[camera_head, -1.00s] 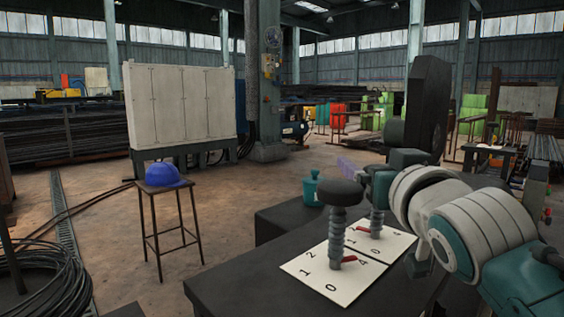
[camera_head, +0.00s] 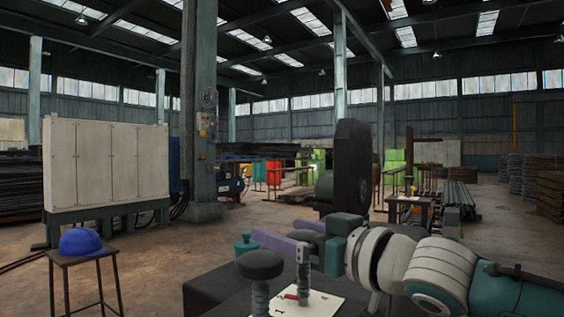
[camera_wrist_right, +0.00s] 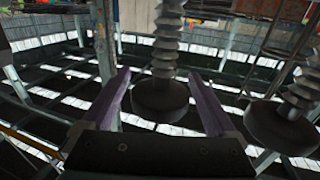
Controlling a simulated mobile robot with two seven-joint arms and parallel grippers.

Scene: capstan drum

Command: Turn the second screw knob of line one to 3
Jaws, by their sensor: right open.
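Two ribbed screws with dark round knobs stand on the table. The nearer knob (camera_head: 260,264) is free of the gripper. The farther screw (camera_head: 303,268) has its top hidden behind my right gripper (camera_head: 272,239), whose purple fingers point left. In the right wrist view, which is upside down, a round knob (camera_wrist_right: 160,98) sits between the spread fingers of the right gripper (camera_wrist_right: 157,76), with small gaps at both sides. The nearer knob (camera_wrist_right: 282,126) is outside them, at the right. A red pointer (camera_head: 291,296) lies over the white number plate (camera_head: 325,301); its reading is unclear. My left gripper is out of view.
The dark table (camera_head: 218,290) carries the screws. A teal container (camera_head: 245,245) stands behind the nearer knob. A stool (camera_head: 82,256) with a blue helmet (camera_head: 80,242) is at the left, before a white cabinet (camera_head: 105,165).

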